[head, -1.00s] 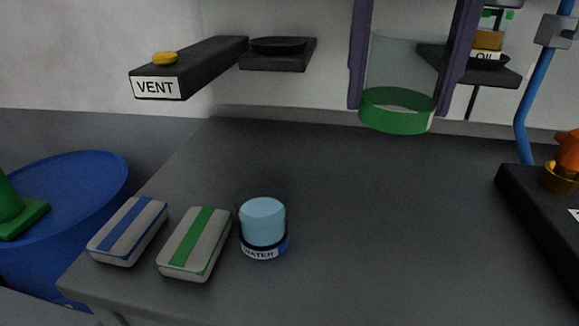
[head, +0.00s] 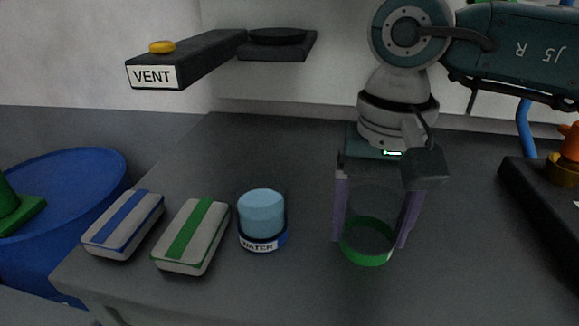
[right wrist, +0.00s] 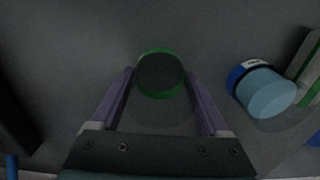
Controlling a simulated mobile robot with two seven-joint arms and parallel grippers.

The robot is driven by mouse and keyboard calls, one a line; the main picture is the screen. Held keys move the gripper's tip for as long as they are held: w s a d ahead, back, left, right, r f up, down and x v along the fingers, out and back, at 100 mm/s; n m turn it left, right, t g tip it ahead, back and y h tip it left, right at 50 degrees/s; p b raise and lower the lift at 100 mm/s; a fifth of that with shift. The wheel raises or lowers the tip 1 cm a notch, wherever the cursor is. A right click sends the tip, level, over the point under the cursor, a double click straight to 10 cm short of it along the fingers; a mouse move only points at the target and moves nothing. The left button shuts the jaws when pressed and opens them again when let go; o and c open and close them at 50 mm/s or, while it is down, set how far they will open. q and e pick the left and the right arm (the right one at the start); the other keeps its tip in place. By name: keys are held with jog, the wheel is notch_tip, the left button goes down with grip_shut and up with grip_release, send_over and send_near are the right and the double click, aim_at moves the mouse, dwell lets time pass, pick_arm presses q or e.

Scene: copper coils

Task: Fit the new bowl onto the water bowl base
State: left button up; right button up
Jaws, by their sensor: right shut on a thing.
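My right gripper (head: 375,215) is shut on a clear bowl with a green band (head: 366,252) at its lower end. The bowl is upright between the two purple fingers, low over the table; I cannot tell if it touches. The right wrist view shows its green rim (right wrist: 160,52) between the fingers (right wrist: 158,105). A jar of light blue content (head: 261,208) has a dark blue base labelled WATER (head: 263,243). It stands on the table left of the gripper, apart from it, and also shows at right in the right wrist view (right wrist: 268,92). My left gripper is not in view.
Two pale blocks, one blue-striped (head: 124,224) and one green-striped (head: 192,236), lie left of the jar. A VENT shelf (head: 185,60) and a black dish (head: 277,37) on a bracket are behind. A dark stand (head: 540,205) is at right. Table between jar and bowl is clear.

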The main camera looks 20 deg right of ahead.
jog(key=shift+f, duration=0.2)
jog(key=o, duration=1.3)
jog(key=shift+r, duration=0.1)
